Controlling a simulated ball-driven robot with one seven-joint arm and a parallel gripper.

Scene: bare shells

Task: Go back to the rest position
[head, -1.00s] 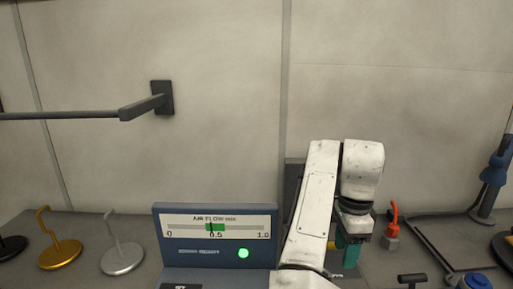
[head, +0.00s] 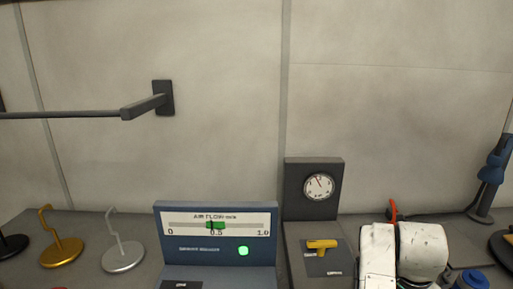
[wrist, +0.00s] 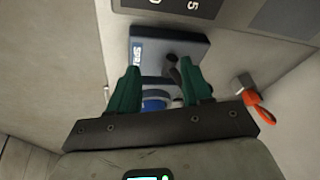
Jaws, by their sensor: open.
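My gripper (wrist: 159,68) shows in the wrist view with its two green fingers apart and nothing held between them. Behind the fingers are a blue box (wrist: 165,45) with partly hidden lettering and a round blue part, both below my gripper and apart from it as far as I can tell. In the head view my white arm is low at the lower right, and its gripper end is out of sight below the picture's edge.
A blue air flow panel (head: 216,208) with a green light stands at the centre. Right of it are a dial gauge (head: 319,187) and a yellow valve handle (head: 322,244). A red-orange lever (head: 393,210) is close behind my arm. Gold (head: 61,252) and silver (head: 123,256) hook stands are left.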

